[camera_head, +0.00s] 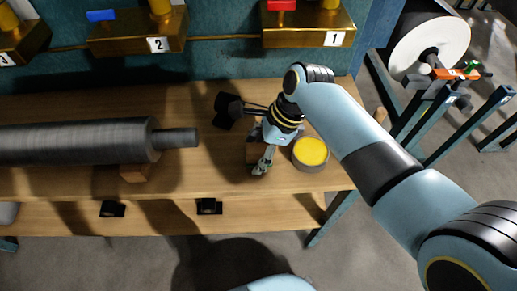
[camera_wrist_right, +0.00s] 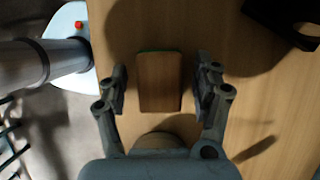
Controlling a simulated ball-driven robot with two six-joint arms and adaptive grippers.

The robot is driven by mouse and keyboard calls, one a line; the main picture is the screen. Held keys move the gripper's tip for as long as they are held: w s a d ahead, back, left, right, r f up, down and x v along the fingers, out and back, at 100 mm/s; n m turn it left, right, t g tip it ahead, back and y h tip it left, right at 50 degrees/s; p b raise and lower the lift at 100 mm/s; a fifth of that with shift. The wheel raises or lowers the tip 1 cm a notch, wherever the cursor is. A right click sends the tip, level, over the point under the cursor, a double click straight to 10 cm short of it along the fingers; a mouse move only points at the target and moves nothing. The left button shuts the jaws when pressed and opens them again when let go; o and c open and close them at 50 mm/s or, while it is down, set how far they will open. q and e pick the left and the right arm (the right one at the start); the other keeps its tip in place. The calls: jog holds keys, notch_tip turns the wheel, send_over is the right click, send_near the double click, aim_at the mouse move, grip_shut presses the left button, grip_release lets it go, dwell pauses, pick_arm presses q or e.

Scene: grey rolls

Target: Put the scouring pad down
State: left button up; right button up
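The scouring pad (camera_wrist_right: 159,82), a brown block with a green strip along its far edge, shows in the right wrist view between the two fingers of my right gripper (camera_wrist_right: 161,88). A gap shows on each side of the pad, so the fingers are open and do not touch it. The pad appears to lie on the wooden bench (camera_wrist_right: 240,100). In the head view my right gripper (camera_head: 262,163) points down over the bench (camera_head: 60,183), and a brown block, likely the pad (camera_head: 253,152), shows partly behind it. My left gripper is not in view.
A round tin with yellow contents (camera_head: 311,153) stands just right of my right gripper. A large grey roll (camera_head: 75,143) lies at left on a wooden support. A black object (camera_head: 227,111) is behind the gripper. Numbered brass units (camera_head: 310,30) line the back.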

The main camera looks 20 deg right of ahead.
jog(key=shift+r, duration=0.1)
jog(key=p+v, duration=0.1)
jog(key=v, duration=1.1)
jog(key=shift+s+d, duration=0.1)
